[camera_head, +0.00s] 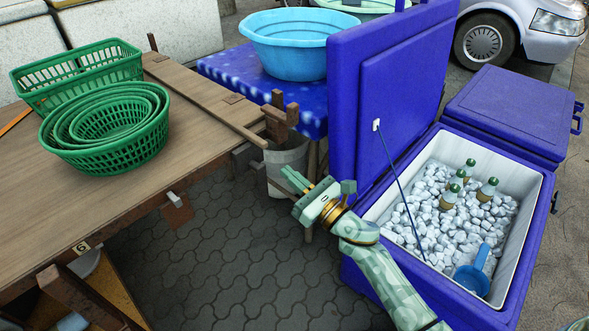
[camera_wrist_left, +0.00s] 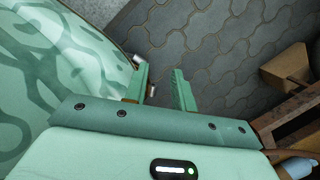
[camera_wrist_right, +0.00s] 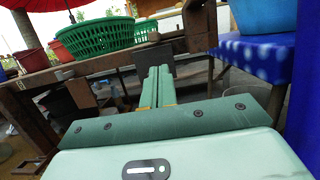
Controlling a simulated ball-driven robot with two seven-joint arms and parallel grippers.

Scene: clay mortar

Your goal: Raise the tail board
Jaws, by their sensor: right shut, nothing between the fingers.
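A narrow hinged wooden board (camera_head: 200,96) lies along the right edge of the wooden bed (camera_head: 60,205) in the head view; I take it as the tail board. It looks about level with the bed. My right gripper (camera_head: 297,181) is right of the bed and past the board's near end, apart from it, shut and empty. In the right wrist view its fingers (camera_wrist_right: 157,86) are together, pointing towards the bed's underside and a dark panel (camera_wrist_right: 154,60). My left gripper (camera_wrist_left: 160,88) shows only in the left wrist view, open and empty above the paving.
Green baskets (camera_head: 105,130) stand on the bed. Brown wooden posts (camera_head: 280,116) and a grey bucket (camera_head: 288,160) are near my right gripper. A blue cooler (camera_head: 350,275) with its lid (camera_head: 385,80) raised stands at right. Open paving (camera_head: 230,255) lies between bed and cooler.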

